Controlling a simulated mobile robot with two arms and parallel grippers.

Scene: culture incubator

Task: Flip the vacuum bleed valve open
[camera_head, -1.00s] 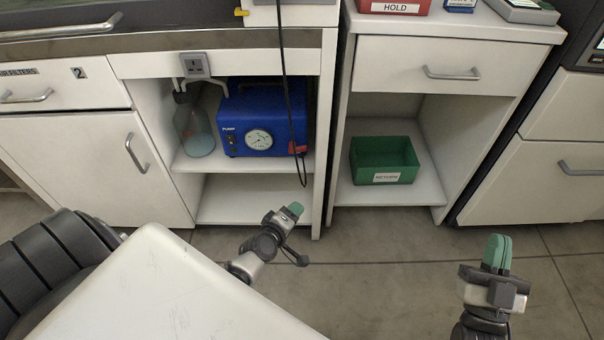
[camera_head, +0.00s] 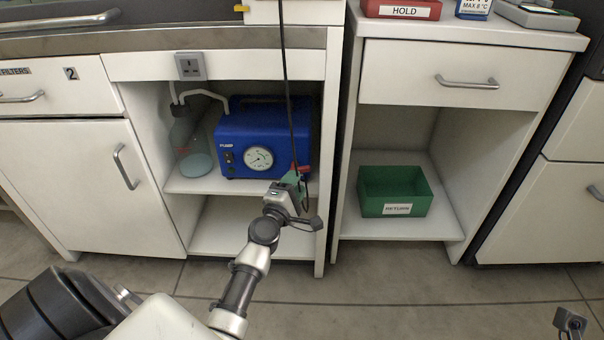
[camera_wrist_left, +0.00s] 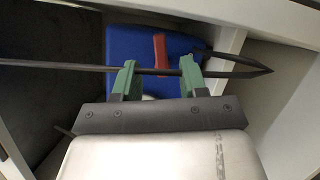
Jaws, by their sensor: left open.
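The blue vacuum pump (camera_head: 240,138) with a round gauge stands on the cabinet's upper shelf. Its red bleed valve lever (camera_head: 303,169) is at the right end of its front, partly hidden behind my left gripper (camera_head: 293,181). In the left wrist view, the red lever (camera_wrist_left: 160,50) stands out against the blue pump (camera_wrist_left: 128,50). My left gripper (camera_wrist_left: 160,80) is open there, its green fingers apart and the lever beyond the gap between them. I cannot tell whether they touch it. Only a wrist part of my right arm shows at the bottom right corner; its fingers are out of view.
A black cable (camera_head: 286,80) hangs before the pump; in the left wrist view the cable (camera_wrist_left: 80,67) crosses at the fingers. A glass bottle (camera_head: 195,150) with tubing stands left of the pump. The cabinet's right wall (camera_head: 329,180) is close. A green bin (camera_head: 395,190) sits further right.

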